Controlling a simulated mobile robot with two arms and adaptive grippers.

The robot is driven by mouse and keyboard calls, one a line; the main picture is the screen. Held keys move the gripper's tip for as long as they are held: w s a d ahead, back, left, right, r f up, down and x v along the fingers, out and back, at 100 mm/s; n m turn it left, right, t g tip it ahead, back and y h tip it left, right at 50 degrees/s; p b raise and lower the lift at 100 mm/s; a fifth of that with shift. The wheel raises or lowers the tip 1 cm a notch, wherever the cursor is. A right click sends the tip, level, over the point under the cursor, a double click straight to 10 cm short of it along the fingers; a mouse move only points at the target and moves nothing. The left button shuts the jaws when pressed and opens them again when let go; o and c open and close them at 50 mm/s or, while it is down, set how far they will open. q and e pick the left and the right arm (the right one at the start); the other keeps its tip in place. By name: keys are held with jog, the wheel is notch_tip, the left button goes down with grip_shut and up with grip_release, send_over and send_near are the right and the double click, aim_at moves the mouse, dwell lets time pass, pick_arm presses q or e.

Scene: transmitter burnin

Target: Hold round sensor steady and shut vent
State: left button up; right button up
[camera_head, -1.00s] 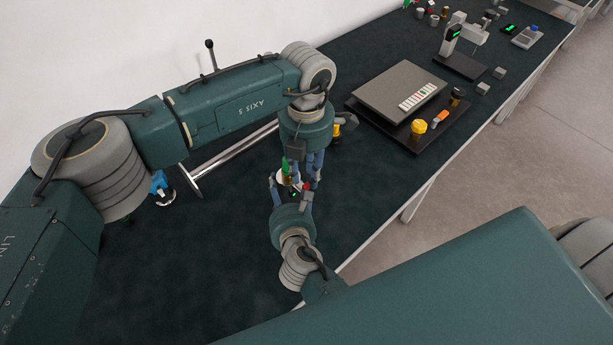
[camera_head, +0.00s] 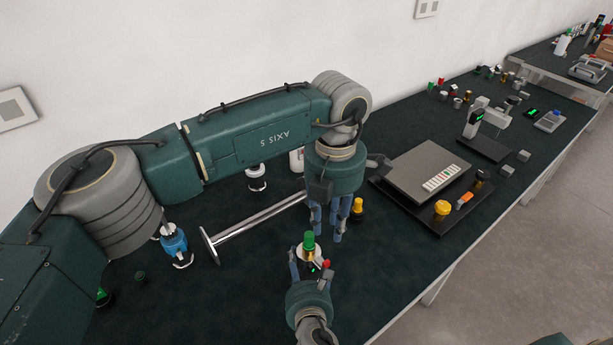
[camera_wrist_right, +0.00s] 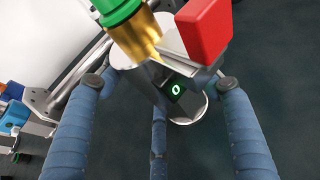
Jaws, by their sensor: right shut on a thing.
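The round sensor (camera_head: 303,252) is a pale metal cylinder with a green cap (camera_head: 309,239) on a brass stem and a red block-shaped part (camera_head: 326,264). The right wrist view shows its body (camera_wrist_right: 187,107), its small display (camera_wrist_right: 176,89) with a green "0", the brass stem (camera_wrist_right: 136,38) and the red part (camera_wrist_right: 203,28). Which part is the vent I cannot tell for sure. My right gripper (camera_head: 310,272) is shut around the sensor body. My left gripper (camera_head: 327,222) points down behind the sensor, fingers apart and empty, clear of the green cap.
A yellow-topped brass fitting (camera_head: 356,208) stands close beside my left gripper. A chrome bar stand (camera_head: 255,221) lies behind and left. A scale-like plate (camera_head: 420,172) on a dark base is at right. A blue fitting (camera_head: 173,243) stands at left. The front table edge is near.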

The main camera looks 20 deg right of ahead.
jog(key=o, duration=1.2)
jog(key=shift+o, duration=0.2)
jog(key=shift+s, duration=0.1)
